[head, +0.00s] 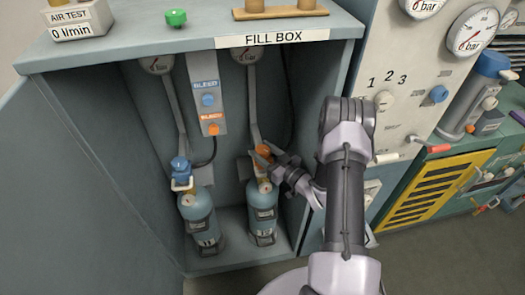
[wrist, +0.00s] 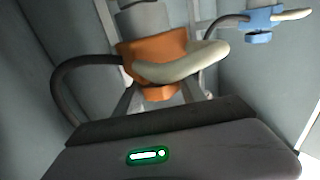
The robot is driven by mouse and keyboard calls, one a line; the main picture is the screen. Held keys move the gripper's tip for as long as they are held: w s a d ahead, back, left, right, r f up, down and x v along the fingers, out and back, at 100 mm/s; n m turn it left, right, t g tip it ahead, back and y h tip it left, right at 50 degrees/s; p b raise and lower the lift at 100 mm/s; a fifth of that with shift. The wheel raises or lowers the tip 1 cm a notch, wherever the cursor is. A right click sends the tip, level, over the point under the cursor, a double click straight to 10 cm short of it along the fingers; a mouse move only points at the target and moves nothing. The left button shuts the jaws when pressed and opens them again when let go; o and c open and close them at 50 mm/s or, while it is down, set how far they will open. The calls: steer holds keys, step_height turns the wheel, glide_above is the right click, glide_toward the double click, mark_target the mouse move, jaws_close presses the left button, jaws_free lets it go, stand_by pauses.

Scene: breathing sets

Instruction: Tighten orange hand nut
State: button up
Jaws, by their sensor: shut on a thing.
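The orange hand nut (head: 263,151) sits at the top of the right cylinder (head: 262,211) inside the fill box (head: 110,90). In the wrist view the orange part (wrist: 150,58) is close ahead, with a pale curved handle (wrist: 185,64) across it. My gripper (head: 268,163) reaches in from the right and is shut at the orange nut's fitting. The fingertips are mostly hidden in both views, so the exact contact does not show. The cylinder stands upright.
The left cylinder (head: 199,220) with a blue hand nut (head: 180,164) stands beside it. Between the hoses is a bleed panel (head: 209,95) with blue and orange knobs. The box's right wall is close to my arm. A control panel (head: 395,80) stands outside at the right.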

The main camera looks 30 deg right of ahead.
mark_target(262, 149)
steer(key=shift+r, duration=0.1)
stand_by(0.4)
steer(key=o, duration=1.4)
steer(key=shift+w, duration=0.1)
steer(key=shift+c, duration=0.2)
steer(key=shift+r, duration=0.3)
step_height(262, 149, up, 4)
steer(key=p, duration=0.3)
steer(key=s+a+p, duration=0.4)
steer(key=s, duration=1.1)
steer(key=shift+s+a+r, duration=0.15)
steer(key=shift+s+a, duration=0.05)
steer(key=shift+s, duration=0.05)
